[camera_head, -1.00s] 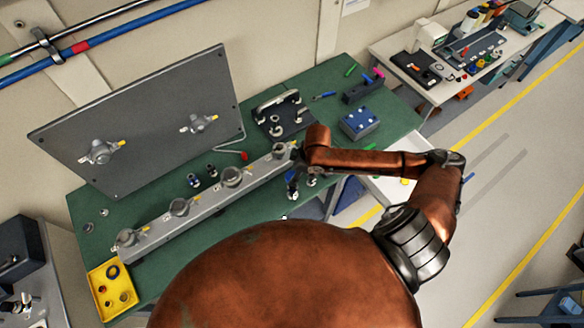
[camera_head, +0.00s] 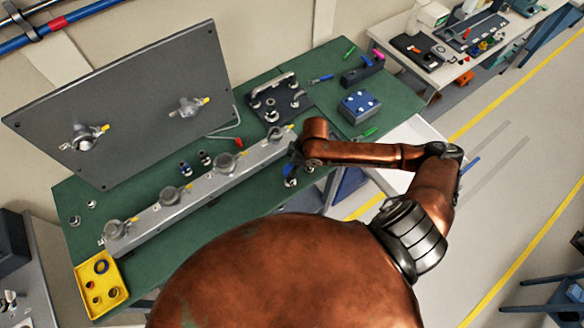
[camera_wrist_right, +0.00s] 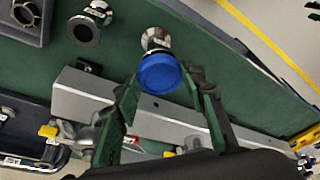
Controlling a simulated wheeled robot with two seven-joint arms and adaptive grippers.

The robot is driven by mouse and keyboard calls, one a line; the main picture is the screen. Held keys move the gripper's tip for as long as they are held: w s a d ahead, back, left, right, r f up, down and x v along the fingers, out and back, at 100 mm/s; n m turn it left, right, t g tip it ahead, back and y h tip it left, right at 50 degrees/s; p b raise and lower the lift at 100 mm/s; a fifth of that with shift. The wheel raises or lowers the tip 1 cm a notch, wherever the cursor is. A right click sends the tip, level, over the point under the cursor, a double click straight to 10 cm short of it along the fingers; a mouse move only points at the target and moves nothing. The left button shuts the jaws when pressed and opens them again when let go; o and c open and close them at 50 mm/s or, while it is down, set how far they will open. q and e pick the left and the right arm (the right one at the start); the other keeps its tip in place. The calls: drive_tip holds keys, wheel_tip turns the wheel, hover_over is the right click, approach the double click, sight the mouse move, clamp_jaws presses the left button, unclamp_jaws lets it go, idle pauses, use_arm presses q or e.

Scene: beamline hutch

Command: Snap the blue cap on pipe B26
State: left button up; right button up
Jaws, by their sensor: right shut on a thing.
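My right gripper (camera_wrist_right: 163,92) is shut on the blue cap (camera_wrist_right: 160,74), which sits between its green-padded fingertips. In the head view the gripper (camera_head: 293,160) is over the bench's near edge, and the cap (camera_head: 287,170) shows as a small blue patch below it. In the right wrist view a silver pipe end (camera_wrist_right: 155,38) is directly beyond the cap; the cap overlaps it, and I cannot tell whether they touch. In the head view silver stubs (camera_head: 290,183) stand just below the gripper. No label B26 is readable. My left gripper is not in view.
A long grey rail (camera_head: 200,195) with yellow-handled valves crosses the green bench (camera_head: 330,60), close to the gripper. A grey panel (camera_head: 130,95) stands behind. A blue box (camera_head: 358,106), a black plate with fittings (camera_head: 270,110) and a yellow tray (camera_head: 116,296) are on the bench.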

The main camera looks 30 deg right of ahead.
drive_tip(key=shift+f, duration=0.6)
idle(0.8)
drive_tip(key=o, duration=0.8)
drive_tip(key=v, duration=1.2)
drive_tip(key=shift+d, duration=0.1)
